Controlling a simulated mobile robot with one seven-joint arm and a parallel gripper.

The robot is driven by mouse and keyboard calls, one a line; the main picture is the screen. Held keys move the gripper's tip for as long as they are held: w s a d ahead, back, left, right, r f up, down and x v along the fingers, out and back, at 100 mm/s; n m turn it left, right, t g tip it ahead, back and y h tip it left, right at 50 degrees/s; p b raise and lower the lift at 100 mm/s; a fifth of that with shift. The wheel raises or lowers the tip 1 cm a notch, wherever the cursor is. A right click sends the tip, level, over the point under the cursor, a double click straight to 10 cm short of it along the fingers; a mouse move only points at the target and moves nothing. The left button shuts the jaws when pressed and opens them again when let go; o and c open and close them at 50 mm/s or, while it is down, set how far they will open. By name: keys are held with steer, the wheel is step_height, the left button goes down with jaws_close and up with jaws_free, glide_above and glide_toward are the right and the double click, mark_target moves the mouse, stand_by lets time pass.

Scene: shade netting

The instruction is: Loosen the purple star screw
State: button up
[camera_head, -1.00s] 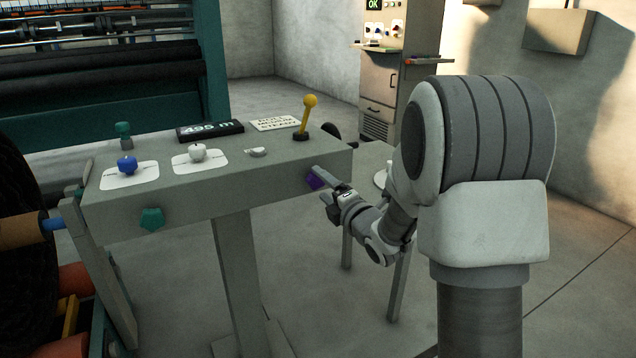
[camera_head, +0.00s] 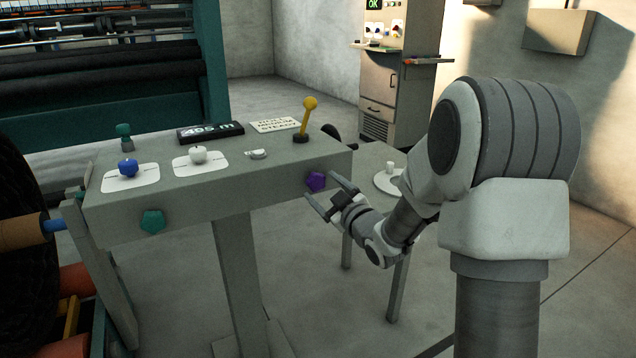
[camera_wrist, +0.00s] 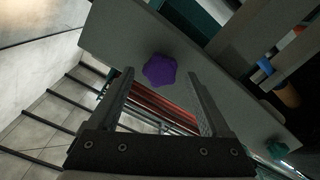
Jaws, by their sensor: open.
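The purple star screw (camera_head: 316,181) sits on the front face of the grey console (camera_head: 230,195), near its right end.
A teal star screw (camera_head: 152,221) is on the same front face at the left. The console top carries a blue knob (camera_head: 127,168), a white knob (camera_head: 198,154) and a yellow lever (camera_head: 306,118). A small table with a white round item (camera_head: 390,178) stands behind my gripper.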

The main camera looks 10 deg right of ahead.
steer(key=shift+w+a, duration=0.1)
steer(key=shift+w, duration=0.05)
steer(key=shift+b+x, duration=0.35)
steer(key=shift+x, duration=0.75)
jaws_close()
steer(key=shift+n, duration=0.6)
jaws_free()
steer(key=shift+v, duration=2.5)
